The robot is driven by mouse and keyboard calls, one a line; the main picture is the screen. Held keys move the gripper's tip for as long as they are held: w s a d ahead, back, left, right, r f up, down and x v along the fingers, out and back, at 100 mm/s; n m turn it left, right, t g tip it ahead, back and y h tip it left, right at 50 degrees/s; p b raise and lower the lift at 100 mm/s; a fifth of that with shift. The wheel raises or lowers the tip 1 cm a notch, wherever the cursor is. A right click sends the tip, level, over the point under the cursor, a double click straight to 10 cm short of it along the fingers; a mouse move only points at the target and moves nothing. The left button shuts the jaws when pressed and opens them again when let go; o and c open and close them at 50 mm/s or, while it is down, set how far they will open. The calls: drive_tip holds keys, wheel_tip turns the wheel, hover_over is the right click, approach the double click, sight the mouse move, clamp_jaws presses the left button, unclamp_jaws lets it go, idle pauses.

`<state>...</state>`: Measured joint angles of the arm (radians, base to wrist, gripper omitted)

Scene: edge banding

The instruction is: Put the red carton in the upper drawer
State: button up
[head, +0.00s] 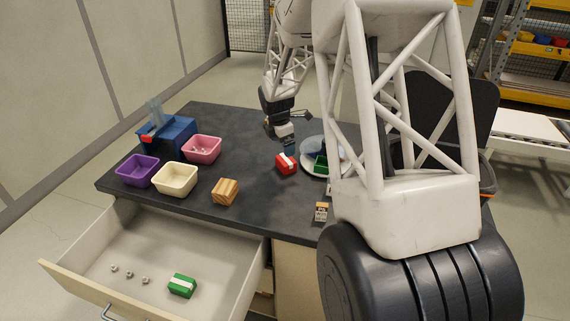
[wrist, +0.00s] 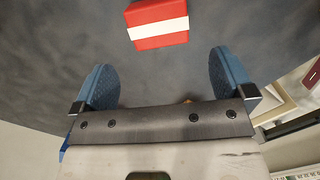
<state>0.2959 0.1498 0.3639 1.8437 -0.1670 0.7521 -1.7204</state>
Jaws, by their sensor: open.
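The red carton (head: 286,164) with a white band lies on the dark tabletop, right of the middle. In the wrist view the red carton (wrist: 157,23) shows at the top, ahead of the fingers and between their lines. My gripper (head: 289,143) is above and just behind the carton in the head view. Its blue fingers (wrist: 164,80) are apart with nothing between them. The drawer (head: 205,262) at the table's front left is pulled open. A green carton (head: 182,285) with a white band and several small metal parts (head: 130,275) lie in it.
A wooden block (head: 225,191) and cream (head: 175,179), purple (head: 138,171) and pink (head: 202,149) bins stand left of the carton. A blue holder (head: 172,135) is behind them. A small box (head: 321,212) sits near the front edge.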

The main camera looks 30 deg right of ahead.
sight(286, 160)
drive_tip(key=shift+w+d+f, duration=0.25)
drive_tip(key=shift+d+f, duration=0.05)
drive_tip(key=shift+f, duration=0.05)
drive_tip(key=shift+f, duration=0.1)
drive_tip(key=shift+d+f, duration=0.15)
drive_tip(key=shift+f, duration=1.05)
drive_tip(key=shift+f, duration=0.1)
drive_tip(key=shift+s+d+f, duration=0.1)
drive_tip(key=shift+d+f, duration=0.1)
drive_tip(key=shift+f, duration=1.05)
drive_tip(key=shift+s+d+f, duration=0.1)
drive_tip(key=shift+d+f, duration=0.05)
drive_tip(key=shift+f, duration=1.05)
drive_tip(key=c, duration=0.9)
